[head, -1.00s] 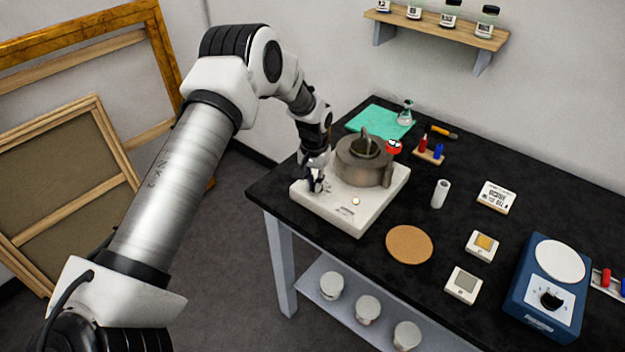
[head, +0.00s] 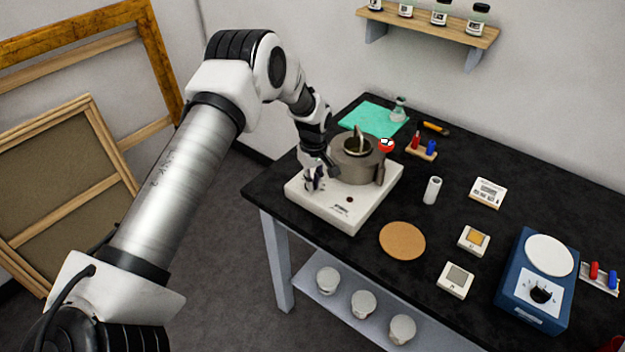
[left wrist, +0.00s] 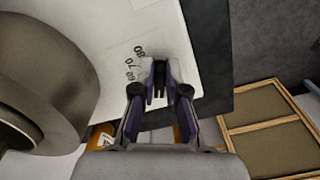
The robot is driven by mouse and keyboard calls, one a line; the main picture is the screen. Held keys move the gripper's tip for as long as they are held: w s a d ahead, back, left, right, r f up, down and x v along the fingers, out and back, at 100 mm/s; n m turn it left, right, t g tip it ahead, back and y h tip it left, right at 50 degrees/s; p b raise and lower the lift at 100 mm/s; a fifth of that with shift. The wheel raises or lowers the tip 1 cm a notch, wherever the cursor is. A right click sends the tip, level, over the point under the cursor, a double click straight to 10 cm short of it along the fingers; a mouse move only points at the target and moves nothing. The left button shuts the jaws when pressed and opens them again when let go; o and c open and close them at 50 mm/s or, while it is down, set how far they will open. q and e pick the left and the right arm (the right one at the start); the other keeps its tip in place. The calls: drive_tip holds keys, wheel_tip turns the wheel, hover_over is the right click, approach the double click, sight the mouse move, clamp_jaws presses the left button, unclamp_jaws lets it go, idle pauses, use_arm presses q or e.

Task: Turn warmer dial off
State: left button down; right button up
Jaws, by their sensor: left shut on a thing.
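The warmer (head: 322,207) is a low white box at the table's near left corner, with a round metal pot (head: 350,170) on top. Its small indicator light (head: 349,199) is dark red. My left gripper (head: 313,184) reaches down to the warmer's left corner. In the left wrist view its fingers (left wrist: 160,92) are shut on the small black dial (left wrist: 159,72). Printed numbers 60, 70 and 80 show beside the dial on the white top (left wrist: 112,40). The dial's pointer is hidden between the fingers. My right gripper is out of view.
A cork disc (head: 402,241), a white cylinder (head: 432,190) and small square boxes lie right of the warmer. A blue device (head: 538,290) with its own dial stands at the right. A red-topped item (head: 386,145) is by the pot. A green sheet (head: 372,119) lies behind.

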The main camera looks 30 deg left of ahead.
use_arm(q)
drive_tip(key=shift+w+n, duration=0.15)
drive_tip(key=shift+n, duration=0.65)
drive_tip(key=c, duration=1.3)
unclamp_jaws()
drive_tip(key=shift+o, duration=0.5)
drive_tip(key=shift+a+f, duration=0.1)
drive_tip(key=shift+f, duration=0.05)
wheel_tip(320, 180, up, 12)
